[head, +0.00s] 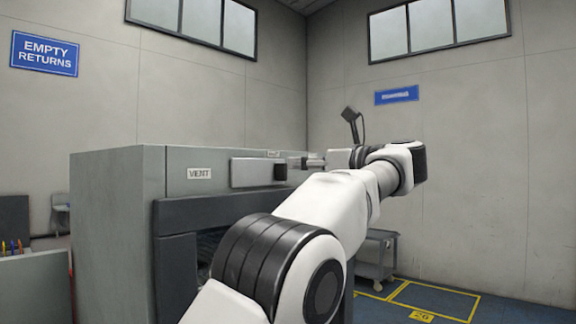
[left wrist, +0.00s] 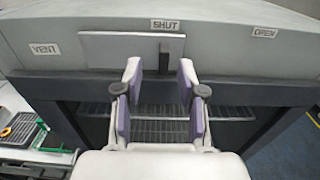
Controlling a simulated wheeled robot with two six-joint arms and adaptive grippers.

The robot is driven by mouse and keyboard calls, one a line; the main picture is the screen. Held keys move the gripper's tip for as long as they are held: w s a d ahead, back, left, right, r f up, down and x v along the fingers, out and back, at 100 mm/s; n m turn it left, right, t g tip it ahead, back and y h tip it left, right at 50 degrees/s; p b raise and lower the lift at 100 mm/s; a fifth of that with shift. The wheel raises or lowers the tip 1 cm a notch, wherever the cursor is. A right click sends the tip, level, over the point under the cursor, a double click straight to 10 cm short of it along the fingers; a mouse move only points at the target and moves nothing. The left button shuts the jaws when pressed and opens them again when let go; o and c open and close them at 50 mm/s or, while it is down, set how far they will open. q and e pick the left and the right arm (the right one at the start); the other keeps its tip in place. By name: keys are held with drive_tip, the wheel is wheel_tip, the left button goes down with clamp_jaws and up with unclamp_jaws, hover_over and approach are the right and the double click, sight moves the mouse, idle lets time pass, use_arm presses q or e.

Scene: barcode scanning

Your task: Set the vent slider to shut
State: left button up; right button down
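The vent slider is a grey plate (left wrist: 115,48) on the cabinet's front, with a dark upright handle (left wrist: 164,62) near its right end. The handle stands below the SHUT label (left wrist: 165,25); the OPEN label (left wrist: 264,32) is farther right. The head view also shows the plate (head: 252,172) and handle (head: 280,172). My left gripper (left wrist: 160,68) is open, its purple-padded fingers on either side of the handle in the picture, with a gap on each side. In the head view the left gripper (head: 308,162) is just right of the handle. My right gripper is out of view.
The grey cabinet (head: 110,220) has a VENT label (head: 200,173) left of the slider and a dark grated opening (left wrist: 160,130) below it. A grey cart (head: 376,258) stands behind, to the right. A green-edged tray (left wrist: 40,145) lies at the lower left.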

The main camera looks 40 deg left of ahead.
use_arm(q)
drive_tip(key=d, duration=0.5)
drive_tip(key=shift+s+d, duration=0.25)
drive_tip(key=shift+d, duration=0.1)
